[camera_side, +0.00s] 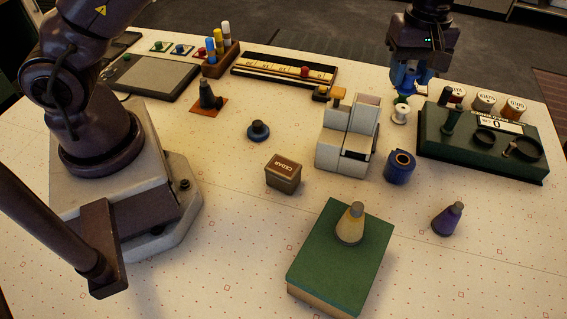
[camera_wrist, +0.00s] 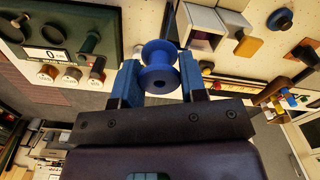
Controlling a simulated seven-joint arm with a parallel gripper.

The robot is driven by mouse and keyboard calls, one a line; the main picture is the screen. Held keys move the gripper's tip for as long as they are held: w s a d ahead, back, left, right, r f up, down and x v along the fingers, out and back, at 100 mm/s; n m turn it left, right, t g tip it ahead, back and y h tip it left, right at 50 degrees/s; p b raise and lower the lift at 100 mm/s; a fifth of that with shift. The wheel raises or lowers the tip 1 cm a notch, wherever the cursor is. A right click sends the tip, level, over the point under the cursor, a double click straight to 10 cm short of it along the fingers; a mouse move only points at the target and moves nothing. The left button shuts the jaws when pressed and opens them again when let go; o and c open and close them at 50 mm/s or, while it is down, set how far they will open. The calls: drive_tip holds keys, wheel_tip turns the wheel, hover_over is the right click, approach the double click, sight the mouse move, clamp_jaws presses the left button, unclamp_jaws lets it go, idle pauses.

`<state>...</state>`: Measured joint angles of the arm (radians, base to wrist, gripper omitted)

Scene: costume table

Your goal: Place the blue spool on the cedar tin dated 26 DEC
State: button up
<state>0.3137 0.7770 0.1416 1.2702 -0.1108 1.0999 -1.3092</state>
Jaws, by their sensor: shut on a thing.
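The blue spool (camera_wrist: 158,55) sits between the blue fingertips of my gripper (camera_wrist: 159,72) in the wrist view, and the fingers are shut on it. In the side view my gripper (camera_side: 404,82) hangs at the back right, over a small white spool, and the held spool is hard to tell from the blue fingers. A brown cedar tin (camera_side: 284,174) stands mid-table, to the left of and nearer than my gripper. Its lid reads CEDAR and looks bare. No date can be read on it.
A grey-white block device (camera_side: 347,138) stands between tin and gripper. Beside it are a dark blue roll (camera_side: 399,168) and a white spool (camera_side: 401,114). A green box (camera_side: 483,144) is at right. A green book (camera_side: 338,267) with a cone lies in front. Table left of the book is clear.

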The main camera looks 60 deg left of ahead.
drive_tip(key=s+a+m, duration=0.1)
drive_tip(key=s, duration=1)
drive_tip(key=m, duration=0.2)
hover_over(284, 165)
wheel_tip(284, 165, down, 9)
drive_tip(key=shift+s+r, duration=0.1)
drive_tip(key=shift+f, duration=2.3)
drive_tip(key=o, duration=0.5)
drive_tip(key=shift+f, duration=0.15)
drive_tip(key=shift+c, duration=0.2)
drive_tip(key=o, duration=0.4)
